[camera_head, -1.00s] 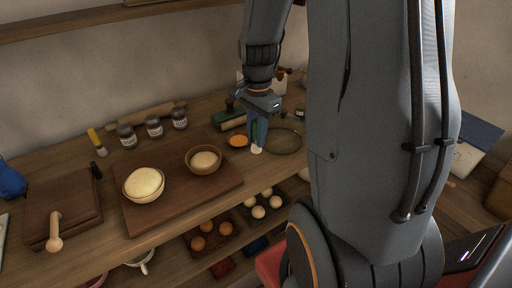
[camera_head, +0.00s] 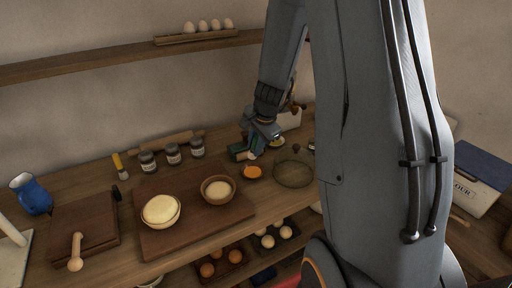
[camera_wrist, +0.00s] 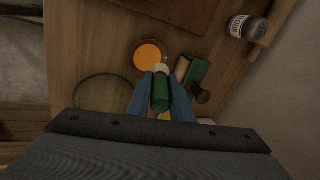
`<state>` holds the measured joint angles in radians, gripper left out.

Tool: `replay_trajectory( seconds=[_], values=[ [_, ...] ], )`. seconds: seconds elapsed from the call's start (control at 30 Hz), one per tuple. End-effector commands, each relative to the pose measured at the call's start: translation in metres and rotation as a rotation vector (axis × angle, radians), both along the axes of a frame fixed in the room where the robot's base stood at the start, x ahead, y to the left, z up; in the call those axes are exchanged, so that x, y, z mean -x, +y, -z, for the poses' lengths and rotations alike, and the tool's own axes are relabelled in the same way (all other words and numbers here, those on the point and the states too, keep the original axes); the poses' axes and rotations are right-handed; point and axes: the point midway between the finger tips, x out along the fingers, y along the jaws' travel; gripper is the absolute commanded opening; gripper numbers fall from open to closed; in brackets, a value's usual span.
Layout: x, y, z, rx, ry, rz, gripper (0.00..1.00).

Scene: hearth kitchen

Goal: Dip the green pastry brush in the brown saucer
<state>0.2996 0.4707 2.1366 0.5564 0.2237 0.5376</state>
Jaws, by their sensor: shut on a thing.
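My gripper (camera_wrist: 160,86) is shut on the green pastry brush (camera_wrist: 160,95), whose pale bristles point away from the wrist. In the head view my gripper (camera_head: 257,146) is just behind the saucer, with the pale brush tip (camera_head: 250,156) showing below the fingers. The brown saucer (camera_wrist: 134,57) holds an orange liquid (camera_wrist: 148,55); it also shows in the head view (camera_head: 252,179). In the wrist view the bristles overlap the saucer's near right edge; I cannot tell whether they touch it. My fingers hide part of the handle.
A round dark mesh or ring (camera_head: 293,174) lies right of the saucer. A green block (camera_wrist: 197,70) and a dark knobbed thing (camera_wrist: 201,94) are close by the gripper. A board (camera_head: 182,235) with two dough bowls, several jars and a yellow-handled brush (camera_head: 119,163) stand left.

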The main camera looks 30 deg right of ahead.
Motion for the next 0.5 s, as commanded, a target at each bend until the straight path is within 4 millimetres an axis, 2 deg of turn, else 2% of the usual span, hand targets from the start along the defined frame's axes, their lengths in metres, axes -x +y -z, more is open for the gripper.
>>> replay_trajectory(
  seconds=[0.27,0.5],
  values=[
    [-0.001,0.0,0.017,0.0,0.0,-0.001,0.0],
    [-0.001,0.0,0.04,0.0,0.0,0.0,0.0]
  ],
)
